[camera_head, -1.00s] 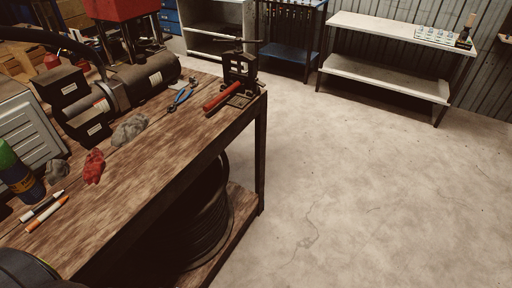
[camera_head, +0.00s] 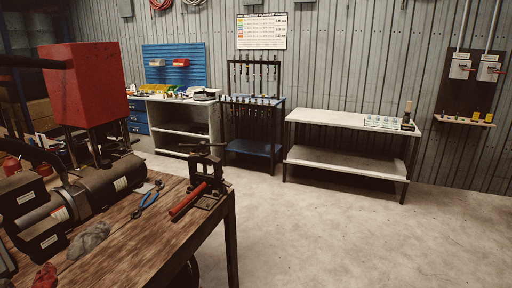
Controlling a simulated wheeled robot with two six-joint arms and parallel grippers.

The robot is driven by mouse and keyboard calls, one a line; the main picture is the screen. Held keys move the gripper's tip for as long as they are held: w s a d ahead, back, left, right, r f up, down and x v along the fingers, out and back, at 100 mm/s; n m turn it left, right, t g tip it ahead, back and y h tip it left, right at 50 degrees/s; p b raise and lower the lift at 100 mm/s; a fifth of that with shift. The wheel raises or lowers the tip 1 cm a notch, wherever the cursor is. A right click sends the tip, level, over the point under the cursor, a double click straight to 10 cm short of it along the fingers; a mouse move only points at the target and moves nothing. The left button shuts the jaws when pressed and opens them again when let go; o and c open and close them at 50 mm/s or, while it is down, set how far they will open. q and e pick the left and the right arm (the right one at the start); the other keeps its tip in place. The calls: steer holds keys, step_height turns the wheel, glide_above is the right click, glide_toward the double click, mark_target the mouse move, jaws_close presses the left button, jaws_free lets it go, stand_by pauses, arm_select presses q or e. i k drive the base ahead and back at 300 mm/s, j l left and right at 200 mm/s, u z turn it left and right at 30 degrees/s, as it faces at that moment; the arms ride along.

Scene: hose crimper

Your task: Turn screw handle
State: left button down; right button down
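A dark metal hose crimper (camera_head: 208,172) stands at the far right corner of the wooden workbench (camera_head: 150,240). A dark screw handle (camera_head: 203,145) lies across its top, roughly level. A red-gripped lever (camera_head: 188,201) reaches from the crimper toward the front left over the bench top. Neither of my grippers shows in the head view, so their state is hidden.
Blue-handled pliers (camera_head: 148,197), a grey rag (camera_head: 90,240) and a dark motor unit (camera_head: 105,183) lie left of the crimper. A red machine (camera_head: 82,84) stands behind them. The concrete floor (camera_head: 320,235) right of the bench is clear. A white-topped table (camera_head: 345,119) stands at the back wall.

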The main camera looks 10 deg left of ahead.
mark_target(203, 145)
steer(key=i+j, duration=0.1)
steer(key=i, duration=0.35)
steer(key=i+j, duration=0.15)
steer(key=i, duration=0.3)
